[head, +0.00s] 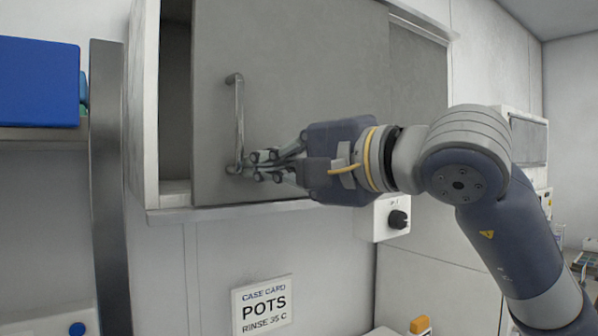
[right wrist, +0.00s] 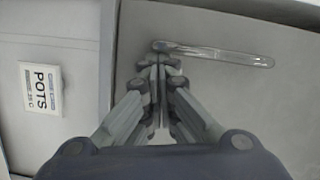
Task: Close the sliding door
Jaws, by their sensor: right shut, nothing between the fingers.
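The grey sliding door (head: 290,60) hangs on the front of a white wall cabinet (head: 145,110). A narrow dark opening (head: 176,100) shows between the door's left edge and the cabinet's left side. The door's upright metal bar handle (head: 239,120) is near its left edge, and it also shows in the right wrist view (right wrist: 215,53). My right gripper (head: 255,165) is shut and empty, with its fingertips at the handle's lower end, on its right side. In the right wrist view the fingertips (right wrist: 159,66) are close to one handle end; I cannot tell if they touch. My left gripper is out of view.
A second grey panel (head: 420,75) is behind the door on the right. A control box with a black knob (head: 397,219) is below the cabinet. A "POTS" sign (head: 263,306) is on the wall. A blue bin (head: 38,80) is on a shelf at left.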

